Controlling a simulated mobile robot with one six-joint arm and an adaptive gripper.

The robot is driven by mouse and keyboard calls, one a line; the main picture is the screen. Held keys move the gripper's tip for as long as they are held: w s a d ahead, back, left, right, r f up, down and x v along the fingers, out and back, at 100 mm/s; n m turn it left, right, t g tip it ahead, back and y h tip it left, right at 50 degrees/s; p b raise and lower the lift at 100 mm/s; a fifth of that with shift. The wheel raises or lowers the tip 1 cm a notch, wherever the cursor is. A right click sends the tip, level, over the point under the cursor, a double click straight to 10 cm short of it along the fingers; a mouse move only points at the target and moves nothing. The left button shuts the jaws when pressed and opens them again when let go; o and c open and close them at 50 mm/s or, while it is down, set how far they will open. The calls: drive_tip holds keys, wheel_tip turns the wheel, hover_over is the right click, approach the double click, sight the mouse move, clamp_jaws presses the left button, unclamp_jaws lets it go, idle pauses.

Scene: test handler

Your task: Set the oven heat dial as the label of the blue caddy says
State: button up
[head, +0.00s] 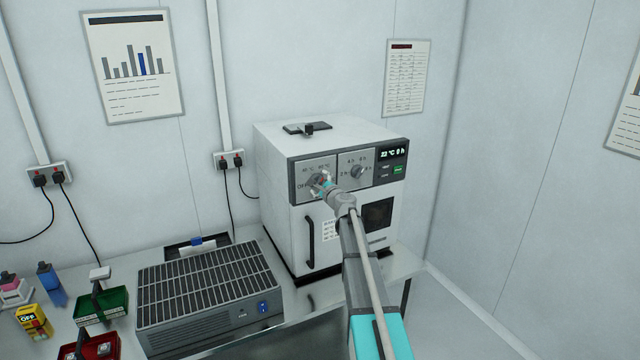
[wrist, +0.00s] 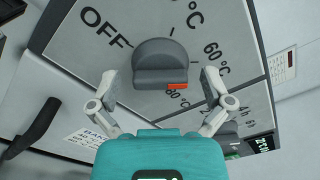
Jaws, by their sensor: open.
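The oven (head: 275,205) stands against the back wall. Its heat dial (wrist: 158,58) is a dark grey knob with an orange-red mark at its lower right in the wrist view. OFF, 60 °C and 80 °C are printed around it. The mark lies closest to the 80 °C print, but I cannot tell the exact setting. My gripper (wrist: 160,88) is open, with one finger on each side of the knob; contact is not clear. In the head view my gripper (head: 321,182) covers part of the dial.
A second dial (head: 356,171) and a lit display (head: 393,153) are to the right. The oven door handle (head: 309,243) is below. A grey slatted unit (head: 205,290), a green caddy (head: 117,304) and a red caddy (head: 110,346) stand left on the bench.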

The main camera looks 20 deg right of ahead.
drive_tip(key=shift+s, duration=0.1)
drive_tip(key=s, duration=1.1)
drive_tip(key=shift+s+d, duration=0.2)
drive_tip(key=shift+s, duration=0.2)
idle(0.3)
drive_tip(key=s+a+f+n+g+y+b, duration=0.3)
drive_tip(key=s+a+f+n+g, duration=0.2)
drive_tip(key=a+f+n, duration=0.5)
drive_tip(key=s+a+f+n+g+y+b, duration=0.3)
drive_tip(key=s+a+f+n+g, duration=0.25)
drive_tip(key=a, duration=0.85)
drive_tip(key=s+a+f+n+g+h+b, duration=0.1)
drive_tip(key=s+f+n+g+h+b, duration=0.1)
drive_tip(key=s+f, duration=0.5)
drive_tip(key=s+a+f+n+g+h+b, duration=0.2)
drive_tip(key=s+f+n, duration=0.5)
drive_tip(key=s, duration=0.5)
drive_tip(key=g+h+b, duration=0.1)
drive_tip(key=g+h, duration=0.1)
drive_tip(key=g, duration=0.1)
drive_tip(key=shift+s+a+f+h, duration=0.15)
drive_tip(key=shift+a+h, duration=0.05)
drive_tip(key=shift+h, duration=0.1)
